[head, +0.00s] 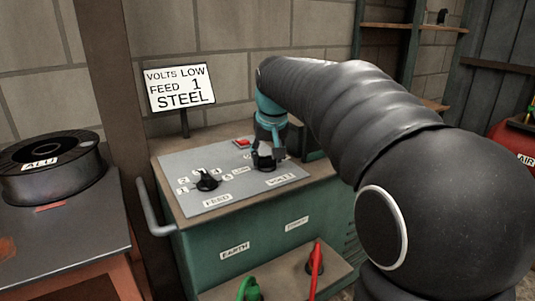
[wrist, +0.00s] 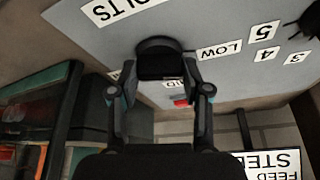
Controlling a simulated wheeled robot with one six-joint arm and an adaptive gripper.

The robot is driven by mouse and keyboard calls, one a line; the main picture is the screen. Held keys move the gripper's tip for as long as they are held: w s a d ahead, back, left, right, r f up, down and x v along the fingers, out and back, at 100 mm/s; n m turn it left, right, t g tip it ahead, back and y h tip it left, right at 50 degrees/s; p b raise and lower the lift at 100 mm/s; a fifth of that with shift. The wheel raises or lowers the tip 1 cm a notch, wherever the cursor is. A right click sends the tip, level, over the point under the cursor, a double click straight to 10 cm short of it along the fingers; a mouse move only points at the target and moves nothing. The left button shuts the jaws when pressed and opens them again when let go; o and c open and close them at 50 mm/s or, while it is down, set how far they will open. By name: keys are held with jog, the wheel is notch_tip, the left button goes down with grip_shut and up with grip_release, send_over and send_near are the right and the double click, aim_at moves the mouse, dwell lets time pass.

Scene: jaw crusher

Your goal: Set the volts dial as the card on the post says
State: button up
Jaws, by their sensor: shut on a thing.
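The card (head: 180,87) on the post reads VOLTS LOW, FEED 1, STEEL. The black volts dial (wrist: 160,47) is on the grey panel (head: 165,163), behind the VOLTS label (head: 281,180). My gripper (wrist: 162,68) is shut on the dial's knob, one finger on each side. In the head view my gripper (head: 268,150) comes down onto the dial from above and hides much of it. The LOW label (wrist: 219,50) is beside the dial. The MID label is partly covered by the gripper, and another label is mostly hidden. I cannot tell where the pointer stands.
The black feed dial (head: 207,180) with numbers around it is left of the volts dial. A red button (head: 243,142) is at the panel's back. Red (head: 316,258) and green (head: 248,289) clamps are below in front. A spool marked ALU (head: 50,170) is at left.

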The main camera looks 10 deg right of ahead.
dwell(0.4)
jog(key=o, duration=1.2)
jog(key=shift+c, duration=0.2)
jog(key=v, duration=1.2)
jog(key=s+f+t, duration=0.1)
jog(key=s+f, duration=2.1)
jog(key=s, duration=0.3)
jog(key=shift+s+f, duration=0.2)
